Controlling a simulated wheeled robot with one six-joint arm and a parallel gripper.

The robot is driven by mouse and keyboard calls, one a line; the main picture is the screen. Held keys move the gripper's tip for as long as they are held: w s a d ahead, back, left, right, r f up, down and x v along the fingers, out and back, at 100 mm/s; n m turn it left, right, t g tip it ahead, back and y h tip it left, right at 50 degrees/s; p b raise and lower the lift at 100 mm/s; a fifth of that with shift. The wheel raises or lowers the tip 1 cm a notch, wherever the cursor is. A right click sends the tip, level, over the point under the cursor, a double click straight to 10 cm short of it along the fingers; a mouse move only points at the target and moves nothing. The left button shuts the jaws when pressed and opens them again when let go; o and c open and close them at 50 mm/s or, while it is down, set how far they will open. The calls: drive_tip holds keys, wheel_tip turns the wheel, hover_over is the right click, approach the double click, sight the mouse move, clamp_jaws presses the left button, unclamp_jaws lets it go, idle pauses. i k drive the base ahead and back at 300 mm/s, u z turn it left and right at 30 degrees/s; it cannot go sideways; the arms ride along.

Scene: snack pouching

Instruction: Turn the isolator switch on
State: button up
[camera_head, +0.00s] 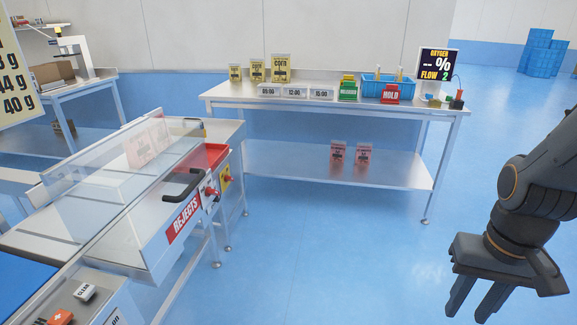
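A yellow plate with a red knob (225,178), which looks like the isolator switch, is on the near end of the machine at centre left. A second red knob (210,190) on a pale plate is just left of it. The knobs are too small for me to tell which way they are turned. My gripper (474,309) hangs at the lower right, pointing down over the blue floor. Its fingers are apart with nothing between them. It is well to the right of the switch and touches nothing.
The machine has a clear cover (120,170), a black handle (182,186) and a red REJECTS label (185,218). A steel table (330,104) behind holds pouches, a blue crate (388,78) and signs. Open blue floor (320,250) lies between the machine and my gripper.

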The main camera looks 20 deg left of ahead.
sight(227, 178)
drive_tip(key=z, duration=0.15)
drive_tip(key=i, duration=1)
drive_tip(key=u, duration=0.6)
drive_tip(key=i, duration=0.8)
drive_tip(key=u, duration=0.55)
